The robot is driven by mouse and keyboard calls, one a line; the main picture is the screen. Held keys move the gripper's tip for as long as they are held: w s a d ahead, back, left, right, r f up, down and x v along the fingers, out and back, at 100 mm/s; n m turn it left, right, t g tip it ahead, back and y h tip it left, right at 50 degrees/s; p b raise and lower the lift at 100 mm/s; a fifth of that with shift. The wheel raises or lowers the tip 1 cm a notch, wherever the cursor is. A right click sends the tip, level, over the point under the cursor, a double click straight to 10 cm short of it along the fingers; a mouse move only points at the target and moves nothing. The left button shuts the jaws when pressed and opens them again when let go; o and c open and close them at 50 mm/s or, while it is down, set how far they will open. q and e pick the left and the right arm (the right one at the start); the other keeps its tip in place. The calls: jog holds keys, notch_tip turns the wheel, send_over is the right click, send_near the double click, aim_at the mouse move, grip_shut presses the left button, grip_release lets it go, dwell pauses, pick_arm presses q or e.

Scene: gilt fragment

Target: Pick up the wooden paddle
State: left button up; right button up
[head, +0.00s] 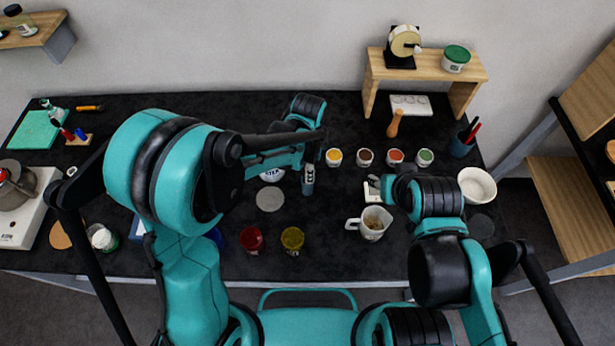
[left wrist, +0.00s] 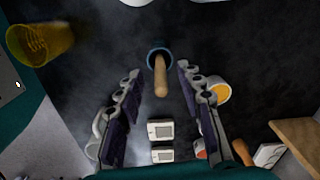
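In the left wrist view a pale wooden handle (left wrist: 161,78), likely the paddle's, stands in a small blue cup (left wrist: 158,54). Its lower end is hidden in the cup. My left gripper (left wrist: 158,69) is open, with one finger on each side of the handle and a gap visible on both sides.
Several small paint jars (head: 365,157) stand right of my left gripper. Another wooden-handled tool (head: 394,124) lies by a white palette (head: 410,104) near the wooden stand (head: 470,73). Red (head: 251,240) and yellow (head: 292,238) glasses stand in front. Dark table lies bare between them.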

pick_arm(q)
notch_tip(320, 180, down, 4)
jog(key=shift+w+a+r+b, duration=0.1)
jog(key=shift+b, duration=0.25)
grip_shut()
